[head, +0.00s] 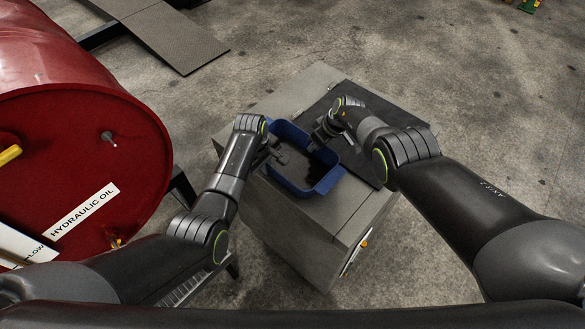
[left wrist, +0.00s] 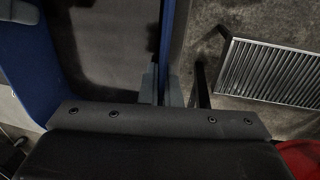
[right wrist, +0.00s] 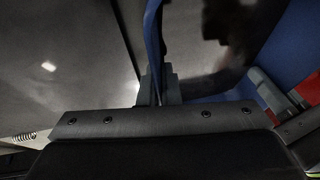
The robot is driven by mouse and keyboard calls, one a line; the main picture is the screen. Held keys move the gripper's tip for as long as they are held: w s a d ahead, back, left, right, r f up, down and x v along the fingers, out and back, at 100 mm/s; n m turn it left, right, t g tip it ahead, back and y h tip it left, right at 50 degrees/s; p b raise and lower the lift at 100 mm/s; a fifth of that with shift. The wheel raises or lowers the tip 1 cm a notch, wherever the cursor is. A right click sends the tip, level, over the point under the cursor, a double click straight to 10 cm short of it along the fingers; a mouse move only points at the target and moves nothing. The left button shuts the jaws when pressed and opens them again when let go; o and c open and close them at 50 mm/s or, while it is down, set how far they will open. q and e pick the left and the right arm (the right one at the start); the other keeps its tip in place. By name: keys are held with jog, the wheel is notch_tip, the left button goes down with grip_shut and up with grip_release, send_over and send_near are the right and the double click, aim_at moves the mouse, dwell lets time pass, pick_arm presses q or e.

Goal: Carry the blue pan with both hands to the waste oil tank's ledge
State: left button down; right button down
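The blue pan (head: 327,181) sits on a grey box-shaped cabinet (head: 355,215), with a dark surface or liquid inside it. My left gripper (head: 274,154) is at the pan's left wall. In the left wrist view its fingers (left wrist: 163,88) lie on both sides of the blue wall (left wrist: 167,40) and look shut on it. My right gripper (head: 317,143) is at the pan's opposite wall. In the right wrist view its fingers (right wrist: 158,88) pinch the blue wall (right wrist: 153,40). I cannot make out which object is the waste oil tank.
A large red drum marked hydraulic oil (head: 110,190) lies at the left, close to my left arm. A dark mat (head: 365,110) covers part of the cabinet top beside the pan. A metal grate (left wrist: 270,72) shows in the left wrist view. Open concrete floor lies behind and to the right.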

pick_arm(q)
jog(key=c, duration=1.6)
grip_release()
jog(key=shift+c, duration=0.2)
pick_arm(e)
jog(key=c, duration=1.6)
grip_release()
jog(key=shift+c, duration=0.2)
pick_arm(q)
notch_tip(320, 180, up, 12)
jog(key=s+a, duration=0.1)
jog(key=shift+s+a, duration=0.2)
jog(key=shift+s, duration=0.05)
jog(key=shift+f, duration=0.1)
pick_arm(e)
jog(key=shift+r, duration=0.1)
jog(key=shift+d+r, duration=0.25)
jog(key=shift+r, duration=0.45)
jog(key=shift+s+d+r, duration=0.25)
jog(key=shift+d+r, duration=0.1)
jog(key=shift+r, duration=0.2)
jog(key=v, duration=0.9)
